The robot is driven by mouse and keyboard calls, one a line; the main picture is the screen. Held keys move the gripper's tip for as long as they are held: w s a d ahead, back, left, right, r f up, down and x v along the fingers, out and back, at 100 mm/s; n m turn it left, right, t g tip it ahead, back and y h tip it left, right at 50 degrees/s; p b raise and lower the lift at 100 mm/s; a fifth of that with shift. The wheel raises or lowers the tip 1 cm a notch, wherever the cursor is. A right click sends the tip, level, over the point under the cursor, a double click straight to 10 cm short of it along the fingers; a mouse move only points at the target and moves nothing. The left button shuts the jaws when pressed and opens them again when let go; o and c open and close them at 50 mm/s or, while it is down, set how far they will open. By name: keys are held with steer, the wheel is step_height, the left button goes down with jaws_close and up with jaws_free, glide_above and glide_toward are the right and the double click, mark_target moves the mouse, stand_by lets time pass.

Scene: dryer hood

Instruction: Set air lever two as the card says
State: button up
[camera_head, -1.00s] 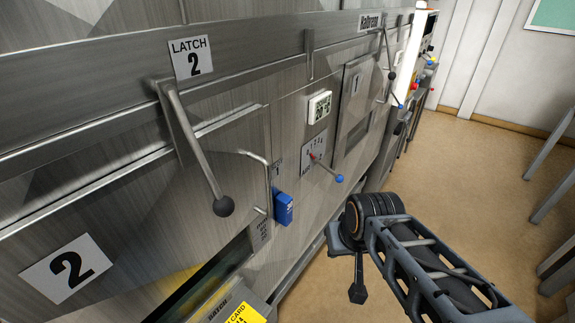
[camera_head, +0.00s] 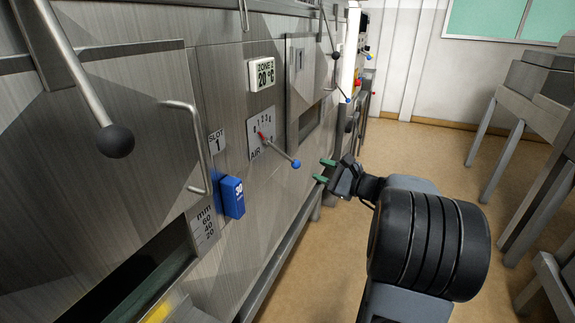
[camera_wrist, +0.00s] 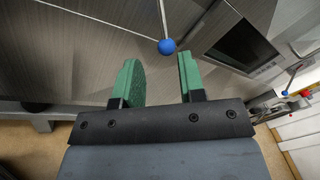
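An air lever (camera_head: 281,151) with a blue ball knob sticks out from a white scale plate (camera_head: 261,133) marked AIR with several numbers, under a display (camera_head: 262,74) reading ZONE 2 and 20 °C. A red pointer sits at its base. My gripper (camera_head: 326,171) is open and empty, to the right of the blue knob and apart from it. In the wrist view the green fingertips (camera_wrist: 160,75) are spread, with the blue knob (camera_wrist: 167,46) beyond them, between them in the picture. No card is visible now.
A latch lever with a black ball (camera_head: 115,141) hangs at the left. A door handle (camera_head: 195,145) and a blue block (camera_head: 231,197) by SLOT 1 stick out left of the air lever. Grey tables (camera_head: 530,130) stand at the right; the floor between is clear.

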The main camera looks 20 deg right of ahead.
mark_target(288, 157)
steer(key=x, duration=1.3)
steer(key=shift+w+d, duration=0.1)
jaws_close()
